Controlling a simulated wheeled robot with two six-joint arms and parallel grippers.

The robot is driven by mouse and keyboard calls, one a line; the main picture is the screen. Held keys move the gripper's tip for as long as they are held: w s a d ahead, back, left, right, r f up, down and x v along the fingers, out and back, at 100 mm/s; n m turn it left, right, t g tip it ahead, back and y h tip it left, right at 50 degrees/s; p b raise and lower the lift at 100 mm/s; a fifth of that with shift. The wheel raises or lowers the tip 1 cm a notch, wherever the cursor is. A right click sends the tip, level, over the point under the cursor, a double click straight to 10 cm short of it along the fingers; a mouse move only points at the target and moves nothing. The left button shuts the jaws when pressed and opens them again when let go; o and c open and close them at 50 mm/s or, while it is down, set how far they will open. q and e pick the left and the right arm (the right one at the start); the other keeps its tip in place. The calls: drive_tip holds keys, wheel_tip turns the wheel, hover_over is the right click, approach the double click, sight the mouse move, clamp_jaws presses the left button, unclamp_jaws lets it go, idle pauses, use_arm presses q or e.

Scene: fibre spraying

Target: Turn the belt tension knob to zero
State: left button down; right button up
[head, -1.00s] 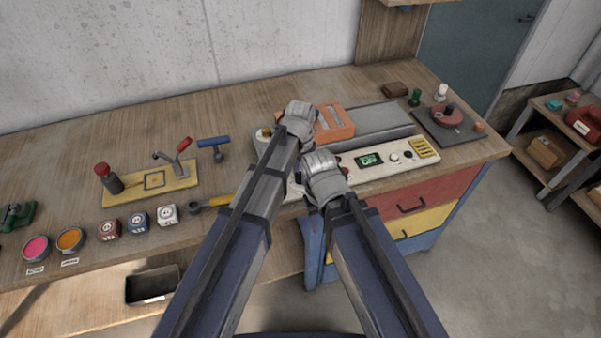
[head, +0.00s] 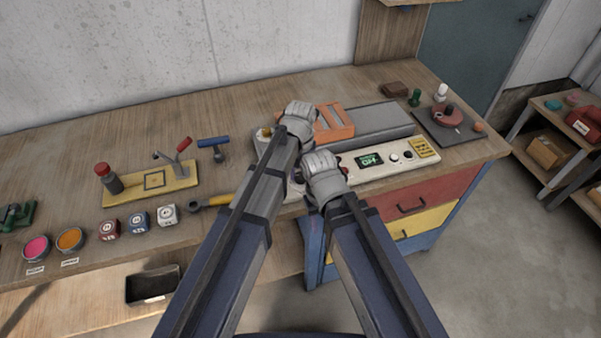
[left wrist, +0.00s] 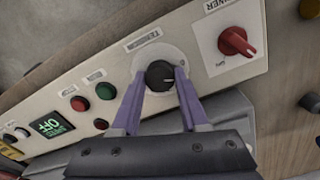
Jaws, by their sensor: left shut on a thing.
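The black tension knob (left wrist: 160,75) sits on a pale round dial on the cream control panel (left wrist: 100,50). Its white pointer mark points roughly right in the left wrist view. My left gripper (left wrist: 161,82) is shut on the knob, one purple finger on each side. In the head view my left gripper (head: 299,116) covers the knob. My right gripper (head: 322,168) hangs close to the panel's front; its fingers are hidden, so its jaw state cannot be told.
A red knob (left wrist: 236,42) is beside the tension knob. Red and green buttons (left wrist: 105,90) and a green display (left wrist: 51,126) are on the other side. An orange block (head: 335,124) and a grey belt surface (head: 375,125) lie behind the panel. Paint tins (head: 69,239) stand far left.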

sight(301, 175)
use_arm(q)
drive_tip(key=shift+n, duration=2)
drive_tip(key=shift+c, duration=2.1)
unclamp_jaws()
drive_tip(key=shift+r, duration=0.1)
wheel_tip(301, 175, up, 8)
drive_tip(key=p, duration=0.8)
drive_tip(key=shift+f, duration=0.2)
